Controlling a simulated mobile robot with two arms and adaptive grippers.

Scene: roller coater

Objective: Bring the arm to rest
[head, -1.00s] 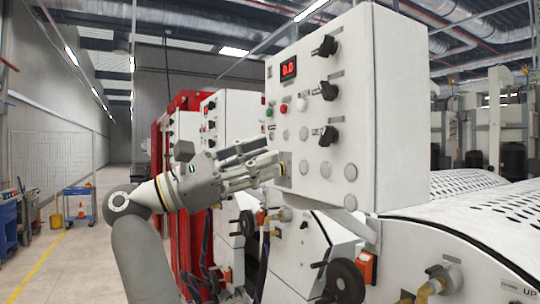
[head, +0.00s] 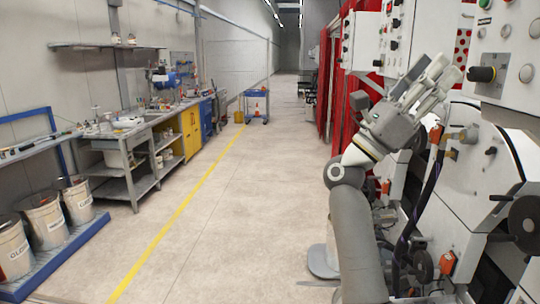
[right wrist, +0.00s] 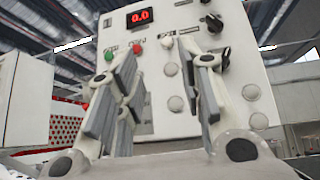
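My right gripper (head: 445,76) is raised at the right of the head view, its fingers pointing up and to the right. It is open and appears empty; in the right wrist view its fingers (right wrist: 160,85) stand apart with a clear gap. The white control box (right wrist: 205,75) fills the background beyond the fingers, with a red display (right wrist: 140,17) reading 0.0. In the head view, only the left part of this box (head: 506,85) shows at the right edge, near the fingertips. My left gripper is not in view.
White machines with hand wheels (head: 526,222) and red panels (head: 357,100) stand close on the right. A workbench (head: 130,135) and labelled buckets (head: 43,222) line the left. A blue cart (head: 257,103) stands far back. The floor (head: 235,210) between is clear.

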